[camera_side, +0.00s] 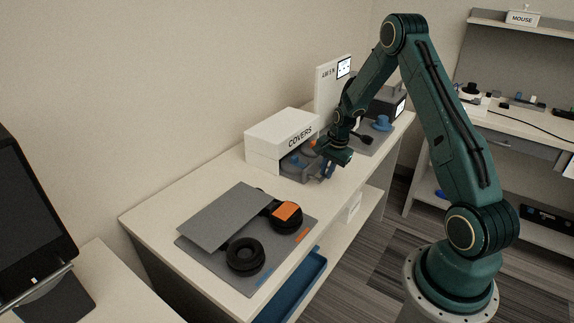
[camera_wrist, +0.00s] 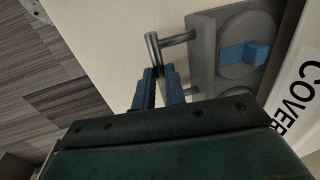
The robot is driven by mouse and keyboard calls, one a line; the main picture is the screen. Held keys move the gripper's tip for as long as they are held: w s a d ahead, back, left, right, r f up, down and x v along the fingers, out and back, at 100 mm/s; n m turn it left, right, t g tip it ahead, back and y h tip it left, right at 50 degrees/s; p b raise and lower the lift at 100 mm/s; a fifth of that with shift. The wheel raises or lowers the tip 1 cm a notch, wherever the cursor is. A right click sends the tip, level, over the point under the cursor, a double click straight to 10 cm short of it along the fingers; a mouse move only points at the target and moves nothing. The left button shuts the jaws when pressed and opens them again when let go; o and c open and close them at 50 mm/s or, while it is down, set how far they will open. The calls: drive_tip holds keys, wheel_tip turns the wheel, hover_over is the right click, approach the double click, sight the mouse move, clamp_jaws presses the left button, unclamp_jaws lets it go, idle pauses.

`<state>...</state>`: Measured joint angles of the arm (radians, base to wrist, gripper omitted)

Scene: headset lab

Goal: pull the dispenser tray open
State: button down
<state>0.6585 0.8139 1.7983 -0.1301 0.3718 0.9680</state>
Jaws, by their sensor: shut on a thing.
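The dispenser (camera_side: 262,150) is a white box labelled COVERS on the bench by the wall; its labelled side also shows in the wrist view (camera_wrist: 302,85). Its grey tray (camera_side: 293,166) sticks out at the front. In the wrist view the tray (camera_wrist: 203,60) shows round recesses, one with a blue piece (camera_wrist: 245,53) across it. A metal bar handle (camera_wrist: 152,47) stands off the tray front. My gripper (camera_side: 328,170) is at the tray front, and its blue fingers (camera_wrist: 161,82) are shut on the handle. The fingers partly hide the handle's near end.
A black headset (camera_side: 246,255) with an orange pad (camera_side: 287,211) on one cup lies on a grey mat (camera_side: 265,278) nearer the camera, beside a grey panel (camera_side: 225,213). Equipment with a blue knob (camera_side: 382,122) stands behind my gripper. The bench in front of the dispenser is clear.

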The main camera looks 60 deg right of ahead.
drive_tip(key=s, duration=0.3)
drive_tip(key=shift+s+d, duration=0.1)
drive_tip(key=c, duration=1.5)
unclamp_jaws()
drive_tip(key=shift+o, duration=0.2)
drive_tip(key=shift+r, duration=0.1)
wheel_tip(320, 180, up, 13)
drive_tip(key=s, duration=0.2)
drive_tip(key=shift+s+r, duration=0.2)
drive_tip(key=shift+s, duration=0.1)
